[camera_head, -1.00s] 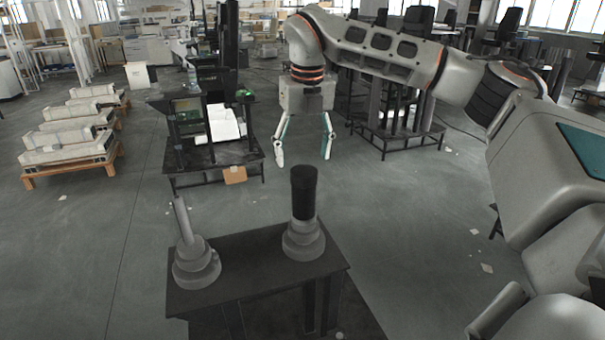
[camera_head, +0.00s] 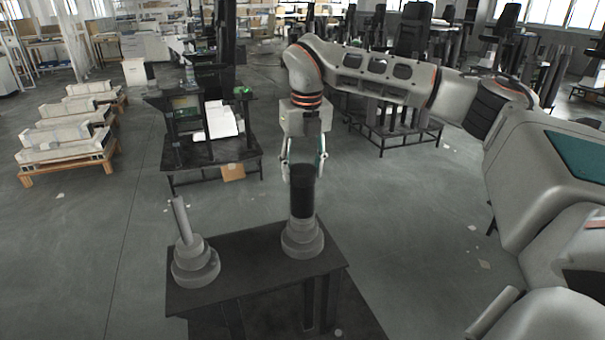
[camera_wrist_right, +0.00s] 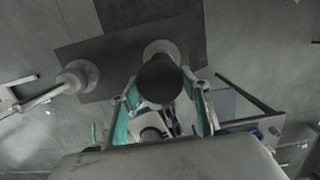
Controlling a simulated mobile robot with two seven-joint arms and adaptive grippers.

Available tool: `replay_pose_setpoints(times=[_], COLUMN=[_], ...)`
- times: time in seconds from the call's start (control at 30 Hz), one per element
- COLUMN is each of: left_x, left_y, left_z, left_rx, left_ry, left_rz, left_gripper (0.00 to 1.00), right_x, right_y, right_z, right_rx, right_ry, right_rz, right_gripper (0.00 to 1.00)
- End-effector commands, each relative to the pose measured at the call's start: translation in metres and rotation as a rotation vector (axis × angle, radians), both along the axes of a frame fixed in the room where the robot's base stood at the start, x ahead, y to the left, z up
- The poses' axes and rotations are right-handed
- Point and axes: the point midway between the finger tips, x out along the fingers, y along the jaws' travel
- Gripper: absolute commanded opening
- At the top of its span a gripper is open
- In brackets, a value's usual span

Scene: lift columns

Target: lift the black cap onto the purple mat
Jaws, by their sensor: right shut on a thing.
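The black cap (camera_head: 303,193) stands upright on the right grey stepped column (camera_head: 302,240), on a dark table (camera_head: 255,275). My right gripper (camera_head: 304,172) is at the far side of the cap's upper part, shut on it. In the right wrist view the cap (camera_wrist_right: 160,80) shows as a dark round top between the two teal-and-white fingers of the gripper (camera_wrist_right: 162,108). The finger contacts are partly hidden by the cap. I see no purple mat in these views. My left gripper is not in view.
A second grey column (camera_head: 195,262) with a thin tilted post stands at the table's left. Behind is a dark workstation (camera_head: 212,150) with a white item on it. Pallets (camera_head: 65,150) with pale parts are at the far left. Open floor lies between.

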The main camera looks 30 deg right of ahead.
Motion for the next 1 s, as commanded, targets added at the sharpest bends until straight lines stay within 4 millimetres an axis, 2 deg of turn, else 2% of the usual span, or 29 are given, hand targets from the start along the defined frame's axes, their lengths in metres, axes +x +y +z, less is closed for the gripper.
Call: replay_pose_setpoints(times=[0.27,0.47,0.57,0.8,1.0], left_x=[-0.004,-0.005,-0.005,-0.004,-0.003], left_y=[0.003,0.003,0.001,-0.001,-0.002], left_z=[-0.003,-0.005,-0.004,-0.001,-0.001], left_rx=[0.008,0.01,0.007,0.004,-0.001], left_ry=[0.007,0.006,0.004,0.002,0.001], left_rz=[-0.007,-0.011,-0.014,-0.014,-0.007], left_gripper=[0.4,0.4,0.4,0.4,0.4], right_x=[0.001,0.001,0.001,0.001,0.001], right_y=[0.0,0.0,0.001,0.0,0.0], right_z=[0.006,0.029,0.049,0.117,0.164], right_rx=[0.0,0.0,0.0,0.0,-0.001], right_ry=[-0.002,-0.005,-0.005,-0.006,-0.004], right_rz=[0.0,-0.001,-0.001,-0.002,-0.003], right_gripper=[0.2,0.2,0.2,0.2,0.2])
